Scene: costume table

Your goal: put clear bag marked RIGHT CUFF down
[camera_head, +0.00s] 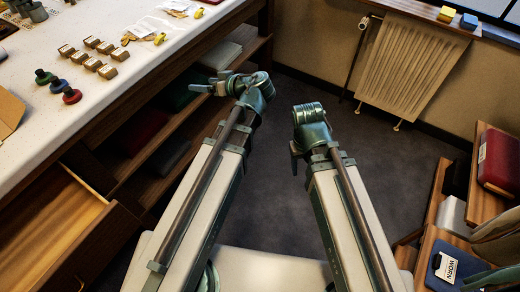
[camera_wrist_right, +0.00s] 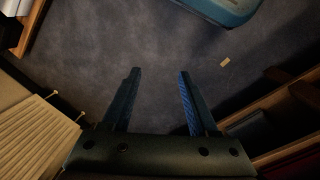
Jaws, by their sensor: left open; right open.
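Clear bags lie at the far end of the white table in the head view. One clear bag (camera_head: 150,27) has brownish contents, and another clear bag (camera_head: 176,6) lies behind it. Their markings are too small to read, so I cannot tell which is RIGHT CUFF. My left gripper (camera_head: 198,88) is open beside the table's right edge, over the shelves, with nothing seen in it. My right gripper (camera_head: 296,160) is over the floor; in the right wrist view (camera_wrist_right: 158,84) its blue fingers are apart and empty.
The white table (camera_head: 105,105) holds small tan boxes (camera_head: 92,42) and coloured stamp-like pieces (camera_head: 58,86). An open drawer (camera_head: 55,222) juts out at lower left. A radiator (camera_head: 410,62) and a shelf with a red box (camera_head: 500,158) stand right. A small tan piece (camera_wrist_right: 225,62) lies on the floor.

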